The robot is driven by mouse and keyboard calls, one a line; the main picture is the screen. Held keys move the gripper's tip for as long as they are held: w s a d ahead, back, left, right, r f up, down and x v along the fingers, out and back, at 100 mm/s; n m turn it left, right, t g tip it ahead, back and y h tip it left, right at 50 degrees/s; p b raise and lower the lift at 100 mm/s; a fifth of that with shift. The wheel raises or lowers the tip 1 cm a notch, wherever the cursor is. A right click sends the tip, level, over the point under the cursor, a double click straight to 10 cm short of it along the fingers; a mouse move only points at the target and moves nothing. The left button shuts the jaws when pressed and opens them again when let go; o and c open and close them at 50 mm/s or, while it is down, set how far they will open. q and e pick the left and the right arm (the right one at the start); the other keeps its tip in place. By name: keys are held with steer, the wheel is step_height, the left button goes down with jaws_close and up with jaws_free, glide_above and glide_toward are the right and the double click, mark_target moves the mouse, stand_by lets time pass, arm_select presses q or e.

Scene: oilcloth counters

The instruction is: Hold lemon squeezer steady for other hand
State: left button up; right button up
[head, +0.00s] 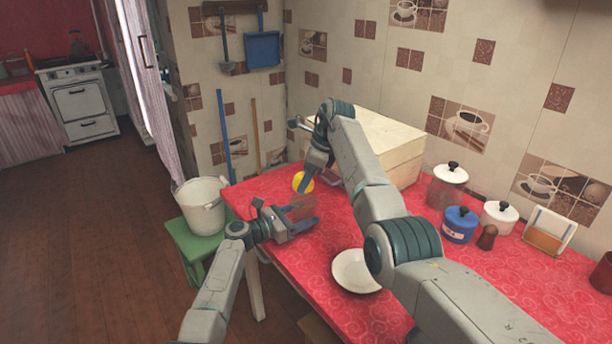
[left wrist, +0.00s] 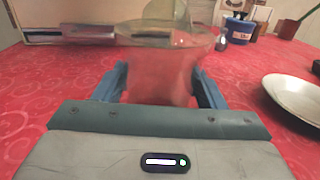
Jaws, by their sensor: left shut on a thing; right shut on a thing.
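The lemon squeezer (left wrist: 160,75) is clear and see-through, with a wide dish and a raised cone. It stands roughly upright between the blue fingers of my left gripper (head: 302,213), which is shut on it near the red table's far left corner. Its base is hidden behind the gripper in the left wrist view. In the head view the squeezer (head: 304,208) is faint against the red cloth. A yellow lemon (head: 302,181) is just beyond it, in my right gripper (head: 307,184), which is shut on it. The lemon is not visible in the left wrist view.
A white bowl (head: 351,274) lies on the red table (head: 330,238), near my right arm. A pale wooden box (head: 400,160) stands at the back. Canisters, including a blue one (head: 459,228), stand at the right. A white bucket (head: 201,207) is on a green stool beyond the left edge.

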steer(key=shift+f, duration=0.85)
steer(key=shift+r, duration=1)
steer(key=shift+r, duration=0.1)
steer(key=shift+f, duration=1)
steer(key=shift+r, duration=1)
steer(key=shift+r, duration=0.15)
